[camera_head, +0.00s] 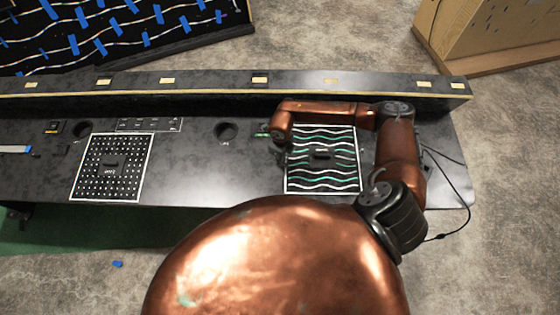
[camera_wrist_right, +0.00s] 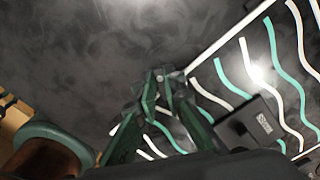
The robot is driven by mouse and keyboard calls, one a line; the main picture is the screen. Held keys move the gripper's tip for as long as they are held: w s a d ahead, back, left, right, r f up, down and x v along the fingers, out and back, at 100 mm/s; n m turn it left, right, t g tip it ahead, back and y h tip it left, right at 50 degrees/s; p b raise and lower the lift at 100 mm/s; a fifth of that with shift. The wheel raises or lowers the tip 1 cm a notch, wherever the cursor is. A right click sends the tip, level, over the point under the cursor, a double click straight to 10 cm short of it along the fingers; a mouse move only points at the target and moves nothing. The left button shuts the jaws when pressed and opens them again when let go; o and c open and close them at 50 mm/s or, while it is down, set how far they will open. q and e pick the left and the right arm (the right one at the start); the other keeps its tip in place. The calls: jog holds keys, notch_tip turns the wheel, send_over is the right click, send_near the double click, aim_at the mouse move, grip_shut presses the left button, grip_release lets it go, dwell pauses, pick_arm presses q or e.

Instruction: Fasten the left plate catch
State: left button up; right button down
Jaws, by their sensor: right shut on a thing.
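The wavy-striped plate (camera_head: 323,185) with a white border lies flat in the console top, with a dark handle (camera_head: 320,154) at its middle. The plate's stripes and its handle (camera_wrist_right: 254,123) also show in the right wrist view. My right gripper (camera_head: 283,152) is low at the plate's left edge, small and partly hidden by its own wrist. In the wrist view the fingertips (camera_wrist_right: 162,80) are closed together at the white border, on a small grey catch (camera_wrist_right: 165,72) that they mostly hide. I cannot tell the catch's position. My left gripper is not in view.
A dotted plate (camera_head: 93,183) lies further left on the console. A round recess (camera_head: 226,131) sits between the plates. A raised ledge (camera_head: 208,82) with yellow labels runs along the back. A black cable (camera_head: 463,185) hangs at the right end.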

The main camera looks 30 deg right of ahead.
jog(key=n+b, duration=0.2)
jog(key=n, duration=0.1)
jog(key=shift+f, duration=0.1)
jog(key=shift+w+d+n+b, duration=0.1)
jog(key=shift+n+b, duration=0.6)
jog(key=shift+n, duration=0.6)
jog(key=c, duration=2)
grip_release()
jog(key=shift+r, duration=0.3)
notch_tip(320, 180, up, 12)
jog(key=shift+f, duration=0.15)
